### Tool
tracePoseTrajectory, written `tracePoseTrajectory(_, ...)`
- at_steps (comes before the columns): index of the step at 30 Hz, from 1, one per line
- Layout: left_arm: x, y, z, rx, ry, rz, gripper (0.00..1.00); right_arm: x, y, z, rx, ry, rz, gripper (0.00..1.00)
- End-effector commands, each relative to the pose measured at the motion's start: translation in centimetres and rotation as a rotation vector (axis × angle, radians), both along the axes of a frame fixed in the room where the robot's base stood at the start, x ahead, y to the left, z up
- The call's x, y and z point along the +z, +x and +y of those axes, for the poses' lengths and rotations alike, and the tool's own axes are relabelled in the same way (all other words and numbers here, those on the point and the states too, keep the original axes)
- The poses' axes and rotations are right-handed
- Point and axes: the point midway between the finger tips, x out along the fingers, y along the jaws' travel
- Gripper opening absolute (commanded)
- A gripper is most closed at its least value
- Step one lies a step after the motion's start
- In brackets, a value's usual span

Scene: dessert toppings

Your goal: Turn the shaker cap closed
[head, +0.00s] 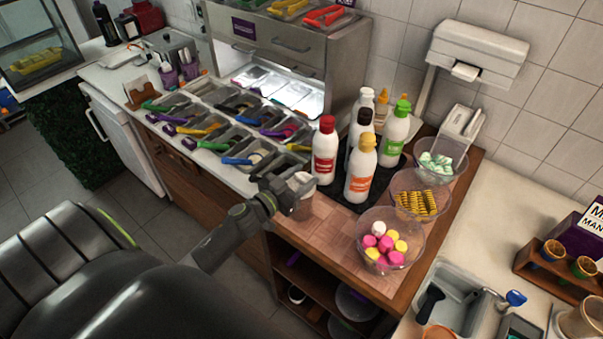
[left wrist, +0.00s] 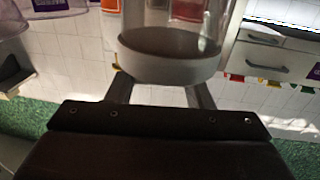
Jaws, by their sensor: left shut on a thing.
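The shaker (head: 304,205) stands at the front edge of the wooden counter, in front of the sauce bottles. Its grey-white cap (head: 301,181) is at the top, partly covered by my gripper. My left gripper (head: 288,188) reaches in from the left and is shut on the shaker at its cap. In the left wrist view the clear shaker body (left wrist: 168,30) has brown contents, and the whitish cap (left wrist: 170,69) sits between my two fingers (left wrist: 162,88). The cap's exact turn cannot be told. My right gripper does not show.
Several sauce bottles (head: 361,172) stand close behind the shaker. Bowls of pink and yellow sweets (head: 398,222), yellow pieces (head: 420,203) and pale pieces (head: 442,162) line the right side. Topping trays with coloured tongs (head: 237,145) lie to the left.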

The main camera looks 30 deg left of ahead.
Motion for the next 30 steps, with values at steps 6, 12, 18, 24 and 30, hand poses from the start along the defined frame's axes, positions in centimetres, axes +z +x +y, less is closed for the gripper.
tracePoseTrajectory(6, 0.05, 0.04, -0.06, -0.014, -0.001, -0.001, 0.24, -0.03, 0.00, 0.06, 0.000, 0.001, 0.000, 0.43)
tracePoseTrajectory(12, 0.08, 0.04, -0.07, -0.013, -0.001, -0.001, 0.24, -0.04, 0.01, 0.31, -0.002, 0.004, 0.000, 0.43)
tracePoseTrajectory(18, 0.11, 0.05, -0.07, -0.012, -0.001, -0.002, 0.24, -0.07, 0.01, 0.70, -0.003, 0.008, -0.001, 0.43)
tracePoseTrajectory(24, 0.12, 0.05, -0.07, -0.012, -0.001, -0.002, 0.24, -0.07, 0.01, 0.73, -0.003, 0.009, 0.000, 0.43)
tracePoseTrajectory(30, 0.13, 0.06, -0.07, -0.012, -0.001, -0.002, 0.24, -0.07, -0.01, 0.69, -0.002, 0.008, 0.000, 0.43)
